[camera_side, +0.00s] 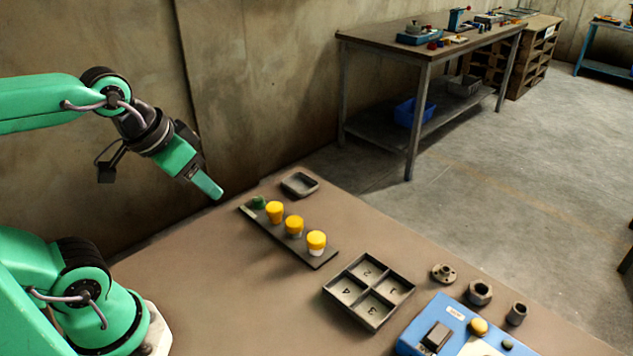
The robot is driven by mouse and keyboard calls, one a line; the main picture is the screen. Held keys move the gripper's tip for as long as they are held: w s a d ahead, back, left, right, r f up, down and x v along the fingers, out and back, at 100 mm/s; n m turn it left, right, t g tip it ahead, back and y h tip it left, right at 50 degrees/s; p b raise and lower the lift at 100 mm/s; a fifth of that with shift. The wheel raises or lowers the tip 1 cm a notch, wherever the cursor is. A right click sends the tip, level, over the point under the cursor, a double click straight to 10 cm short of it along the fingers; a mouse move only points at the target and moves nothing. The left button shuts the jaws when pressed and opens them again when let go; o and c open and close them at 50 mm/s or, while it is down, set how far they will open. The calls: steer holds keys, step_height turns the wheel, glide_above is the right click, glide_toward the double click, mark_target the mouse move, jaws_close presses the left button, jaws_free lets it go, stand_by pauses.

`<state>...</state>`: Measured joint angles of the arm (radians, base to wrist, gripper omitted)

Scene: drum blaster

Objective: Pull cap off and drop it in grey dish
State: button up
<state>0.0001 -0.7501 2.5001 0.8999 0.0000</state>
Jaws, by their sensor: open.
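Three yellow caps stand in a row on a dark bar (325,262) on the table: the far cap (275,208), the middle cap (294,224) and the near cap (316,238). The near one sits on a whitish base. A small empty grey dish (300,185) lies behind the bar's far end. My gripper (214,188) is open and empty, in the air to the left of the bar and apart from the caps. From this side its fingers overlap, so the gap between them is hidden.
A green piece (258,202) is at the bar's far end. A numbered four-compartment tray (369,290), a flanged part (443,273), a nut (480,292), a sleeve (517,313) and a blue box (450,322) stand to the right. The table's left middle is clear.

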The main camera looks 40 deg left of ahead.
stand_by(0.4)
steer(key=n+g, duration=0.6)
steer(key=n, duration=1.2)
glide_above(274, 207)
steer(key=shift+w+f, duration=0.1)
steer(key=shift+f, duration=6.3)
steer(key=shift+f, duration=0.15)
steer(key=shift+f, duration=3.85)
